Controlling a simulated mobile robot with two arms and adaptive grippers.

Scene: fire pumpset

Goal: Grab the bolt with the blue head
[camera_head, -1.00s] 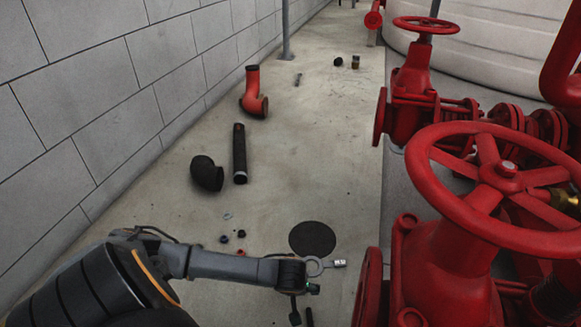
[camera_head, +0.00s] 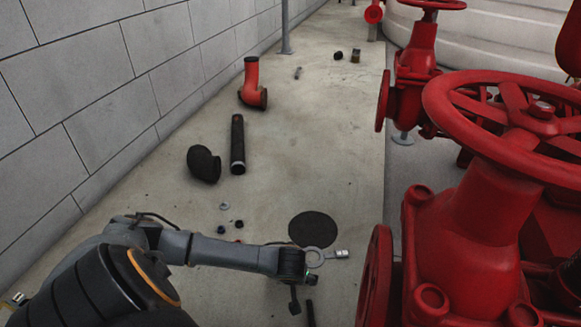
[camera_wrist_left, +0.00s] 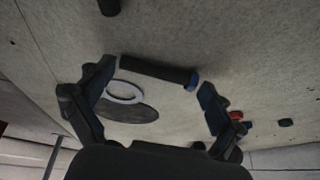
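A dark bolt with a blue head (camera_wrist_left: 160,71) lies on the floor in the left wrist view, its blue end at the right. My left gripper (camera_wrist_left: 156,76) is open there, one finger on each side of the bolt. I see no contact with it, and the distance to it is hard to tell. In the head view my left gripper (camera_head: 293,292) hangs low over the floor at the bottom centre, and I cannot make out the bolt there; the gripper may hide it. My right gripper is not in view.
A metal ring-ended part (camera_head: 322,257) lies by a black disc (camera_head: 315,229). A dark bar (camera_head: 310,313), small nuts (camera_head: 238,224), a black pipe (camera_head: 238,145), an elbow (camera_head: 204,164) and a red pipe (camera_head: 252,85) lie around. Red valves (camera_head: 470,235) stand close at right; a block wall (camera_head: 110,75) bounds the left.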

